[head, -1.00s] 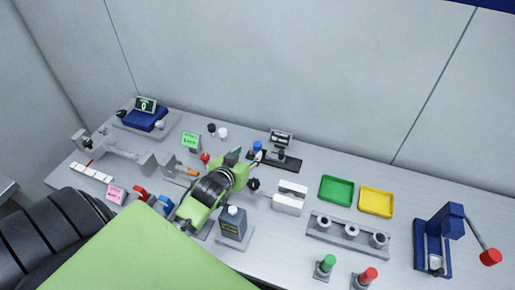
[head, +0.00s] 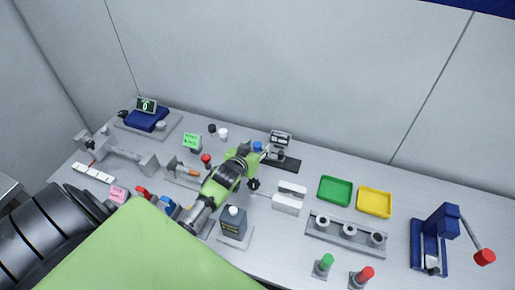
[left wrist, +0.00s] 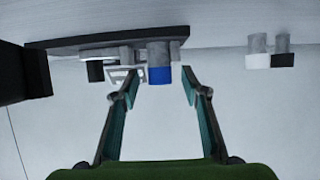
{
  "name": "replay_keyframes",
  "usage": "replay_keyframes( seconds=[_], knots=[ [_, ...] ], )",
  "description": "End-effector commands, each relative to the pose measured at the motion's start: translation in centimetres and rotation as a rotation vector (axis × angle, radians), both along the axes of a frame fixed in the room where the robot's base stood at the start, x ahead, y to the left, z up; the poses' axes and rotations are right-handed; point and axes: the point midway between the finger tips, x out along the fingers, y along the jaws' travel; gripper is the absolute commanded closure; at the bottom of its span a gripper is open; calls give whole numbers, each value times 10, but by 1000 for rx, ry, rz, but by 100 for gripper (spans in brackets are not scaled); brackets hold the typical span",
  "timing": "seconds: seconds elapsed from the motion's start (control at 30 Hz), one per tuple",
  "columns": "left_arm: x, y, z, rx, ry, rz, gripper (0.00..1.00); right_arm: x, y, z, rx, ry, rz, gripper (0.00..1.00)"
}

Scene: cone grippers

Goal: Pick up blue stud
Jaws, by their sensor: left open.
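The blue stud (head: 257,146) stands at the left end of a black plate (head: 290,165) near the back of the bench. In the left wrist view, which looks upside down, the blue stud (left wrist: 158,74) shows its blue end and grey body between my fingertips, centred and a little beyond them. My left gripper (head: 255,154) is open and empty, close to the stud; its arm hides part of the bench. A teal pad lines each finger of the left gripper (left wrist: 158,84). My right gripper is not in view.
A black stud (head: 281,155) and a small display (head: 280,138) stand by the plate. Black (head: 212,128) and white (head: 223,133) studs stand to the left. White blocks (head: 288,203) and green (head: 335,190) and yellow (head: 375,202) trays lie right.

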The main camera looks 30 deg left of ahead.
Motion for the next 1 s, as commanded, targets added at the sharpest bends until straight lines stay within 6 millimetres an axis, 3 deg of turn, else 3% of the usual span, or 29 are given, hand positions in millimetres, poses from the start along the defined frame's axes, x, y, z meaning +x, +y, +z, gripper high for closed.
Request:
replay_keyframes(
  seconds=[0.2,0.37,0.77,1.0],
  knots=[
    [0,0,0,0,0,0,59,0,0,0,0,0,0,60],
    [0,0,0,0,0,0,100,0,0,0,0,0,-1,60],
    [0,0,2,0,0,0,100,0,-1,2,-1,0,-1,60],
    [5,2,15,0,0,-1,100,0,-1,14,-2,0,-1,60]
  ],
)
